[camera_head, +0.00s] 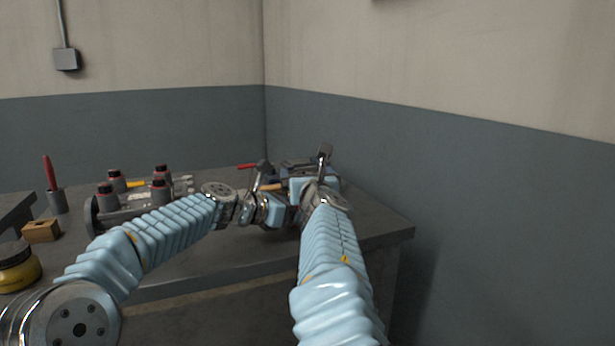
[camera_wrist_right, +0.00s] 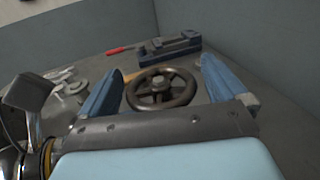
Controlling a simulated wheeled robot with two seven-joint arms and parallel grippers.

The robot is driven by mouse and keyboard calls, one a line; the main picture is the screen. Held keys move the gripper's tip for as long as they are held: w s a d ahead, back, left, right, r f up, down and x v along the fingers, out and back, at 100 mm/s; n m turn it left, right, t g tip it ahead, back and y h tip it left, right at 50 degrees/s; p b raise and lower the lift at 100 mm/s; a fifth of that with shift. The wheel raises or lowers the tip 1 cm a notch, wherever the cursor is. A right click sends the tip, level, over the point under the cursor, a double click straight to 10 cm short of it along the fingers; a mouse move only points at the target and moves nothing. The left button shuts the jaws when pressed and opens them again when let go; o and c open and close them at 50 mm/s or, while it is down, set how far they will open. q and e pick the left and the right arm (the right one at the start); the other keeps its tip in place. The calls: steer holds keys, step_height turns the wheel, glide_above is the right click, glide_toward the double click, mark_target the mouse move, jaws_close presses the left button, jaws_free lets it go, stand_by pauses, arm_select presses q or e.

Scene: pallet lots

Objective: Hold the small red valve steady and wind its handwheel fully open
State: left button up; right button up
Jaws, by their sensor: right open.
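In the right wrist view a dark, worn handwheel (camera_wrist_right: 181,99) with spokes and a hub nut lies between the two blue fingers of my right gripper (camera_wrist_right: 161,66). The fingers are open, one on each side of the wheel, with gaps to it. The valve body under the wheel is hidden, and no red of it shows. In the head view my right gripper (camera_head: 308,188) is over the far right part of the bench, mostly hidden by its own wrist. My left gripper (camera_head: 270,208) is close beside it. Its fingers are not clear, and the valve cannot be made out there.
A dark blue vise-like tool (camera_wrist_right: 168,47) and a red-handled tool (camera_wrist_right: 120,49) lie behind the wheel. Capped cylinders on a grey fixture (camera_head: 130,212), a wooden block (camera_head: 41,231) and a yellow tin (camera_head: 18,268) stand left on the bench (camera_head: 205,265). Walls close the back and right.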

steer(key=c, duration=1.1)
steer(key=shift+o, duration=0.2)
steer(key=shift+d+n+y, duration=0.15)
steer(key=shift+n+y, duration=0.25)
steer(key=shift+y, duration=0.2)
steer(key=n+g+y, duration=0.1)
steer(key=y, duration=0.2)
steer(key=shift+w+n, duration=0.1)
steer(key=shift+n, duration=0.3)
steer(key=n+g+y, duration=0.3)
steer(key=y, duration=0.1)
steer(key=shift+n+y, duration=0.4)
steer(key=n+g+y, duration=0.1)
steer(key=g, duration=0.1)
steer(key=n+g+y, duration=0.3)
steer(key=n+g, duration=0.1)
steer(key=shift+a+y, duration=0.3)
steer(key=shift+y, duration=0.1)
steer(key=shift+s+n+g+y, duration=0.25)
steer(key=shift+n+g, duration=0.35)
steer(key=shift+g, duration=0.4)
steer(key=shift+a+g, duration=0.1)
steer(key=shift+g, duration=0.2)
